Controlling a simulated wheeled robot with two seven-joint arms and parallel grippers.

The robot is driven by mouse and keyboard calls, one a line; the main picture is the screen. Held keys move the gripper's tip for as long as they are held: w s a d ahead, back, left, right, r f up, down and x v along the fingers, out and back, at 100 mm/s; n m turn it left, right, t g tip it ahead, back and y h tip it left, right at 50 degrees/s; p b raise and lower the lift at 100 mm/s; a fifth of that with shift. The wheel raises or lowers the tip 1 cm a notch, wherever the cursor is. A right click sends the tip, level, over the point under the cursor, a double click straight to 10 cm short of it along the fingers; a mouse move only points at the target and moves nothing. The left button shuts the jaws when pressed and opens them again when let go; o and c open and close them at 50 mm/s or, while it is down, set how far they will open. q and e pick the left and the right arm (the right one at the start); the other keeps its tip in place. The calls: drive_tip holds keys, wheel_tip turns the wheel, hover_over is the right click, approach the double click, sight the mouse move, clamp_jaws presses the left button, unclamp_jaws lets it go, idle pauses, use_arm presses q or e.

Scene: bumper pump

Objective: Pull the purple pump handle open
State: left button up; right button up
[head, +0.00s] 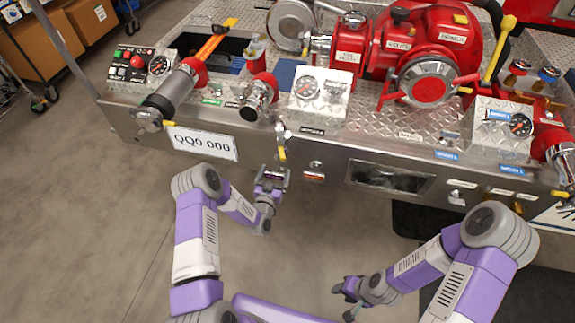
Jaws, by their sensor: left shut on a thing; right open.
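The pump panel (337,146) is the silver front bumper of a red vehicle. My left gripper (272,176) is in front of it, left of centre, below a yellow-tipped lever (282,153). It is shut on a small purple piece (273,172), which looks like the purple pump handle. The jaws hide most of the handle, and I cannot tell how far it stands out from the panel. My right gripper (342,302) is open and empty, low over the floor and apart from the bumper.
Gauges, red valves and a large red pump (428,55) crowd the bumper top. A nozzle (174,92) and a white plate marked QQ0 000 (203,143) are at the left. A yellow lever (499,48) rises at the right. The floor (100,220) at the left is clear.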

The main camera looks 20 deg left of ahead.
use_arm(q)
drive_tip(key=s, duration=0.3)
drive_tip(key=shift+s+d+p, duration=0.1)
drive_tip(key=shift+s+p, duration=0.1)
drive_tip(key=shift+p, duration=0.1)
drive_tip(key=shift+s+f, duration=0.1)
drive_tip(key=shift+s, duration=0.2)
drive_tip(key=shift+f, duration=0.15)
drive_tip(key=o, duration=1.2)
drive_tip(key=shift+c, duration=0.2)
drive_tip(key=shift+o, duration=0.3)
drive_tip(key=shift+s, duration=0.1)
drive_tip(key=p, duration=0.2)
approach(274, 177)
drive_tip(key=shift+s, duration=0.45)
